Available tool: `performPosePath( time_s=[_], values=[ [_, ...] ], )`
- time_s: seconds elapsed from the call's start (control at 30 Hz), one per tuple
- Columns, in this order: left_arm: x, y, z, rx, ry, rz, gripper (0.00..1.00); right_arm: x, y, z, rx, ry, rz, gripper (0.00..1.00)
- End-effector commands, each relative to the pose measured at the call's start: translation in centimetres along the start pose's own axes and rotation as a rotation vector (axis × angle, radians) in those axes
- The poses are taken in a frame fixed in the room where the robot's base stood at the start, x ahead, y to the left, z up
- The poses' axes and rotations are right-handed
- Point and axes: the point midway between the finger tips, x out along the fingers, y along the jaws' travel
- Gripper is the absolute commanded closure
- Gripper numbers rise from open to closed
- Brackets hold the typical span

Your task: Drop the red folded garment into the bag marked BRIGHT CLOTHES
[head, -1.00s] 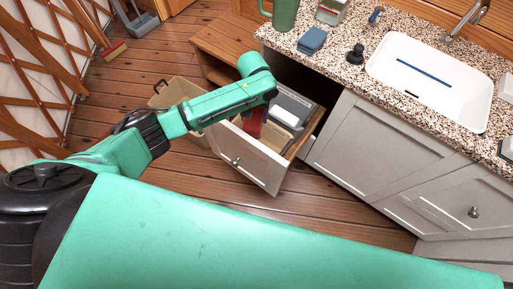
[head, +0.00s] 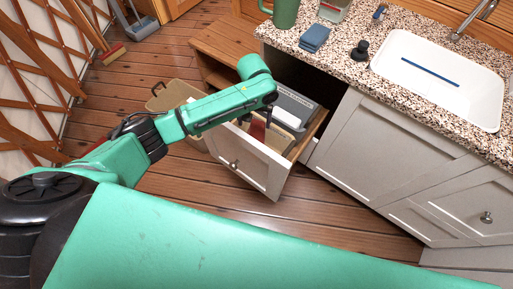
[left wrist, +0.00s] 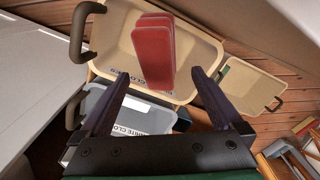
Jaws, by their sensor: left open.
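The red folded garment (left wrist: 153,48) shows in the left wrist view at the cream bag (left wrist: 206,50), ahead of and between my left fingertips. In the head view the garment (head: 258,129) is a red patch in the open drawer, partly behind my arm. I cannot tell whether it rests on the bag's bottom. The cream bag's label shows only part of "CLOTHES"; its first word is hidden. My left gripper (left wrist: 158,74) is open, with a gap on both sides of the garment. My right gripper is not in view.
A grey bin (left wrist: 152,118) labelled "WHITE CLO…" sits beside the cream bag in the drawer (head: 246,163). Another tan bin (head: 160,99) stands on the floor left of the drawer. The counter (head: 345,75) with its sink is at the right.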

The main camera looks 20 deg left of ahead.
Motion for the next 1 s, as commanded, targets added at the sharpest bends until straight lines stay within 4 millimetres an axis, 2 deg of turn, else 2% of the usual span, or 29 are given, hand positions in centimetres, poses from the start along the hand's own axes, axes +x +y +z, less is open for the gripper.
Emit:
performPosePath(
  time_s=[0.3, 0.43, 0.6, 1.0],
  values=[
    [-9.1, 0.1, -0.1, 0.001, 0.007, 0.004, 0.00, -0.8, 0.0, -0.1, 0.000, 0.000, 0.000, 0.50],
    [-12.0, 0.1, -0.1, 0.001, 0.005, 0.003, 0.00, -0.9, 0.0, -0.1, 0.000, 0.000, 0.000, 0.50],
    [-13.5, 0.0, 0.0, 0.000, 0.002, 0.001, 0.00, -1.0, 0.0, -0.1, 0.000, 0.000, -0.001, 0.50],
    [-13.4, 0.0, 0.0, 0.000, 0.002, 0.001, 0.00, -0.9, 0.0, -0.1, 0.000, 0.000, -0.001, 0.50]
  ],
)
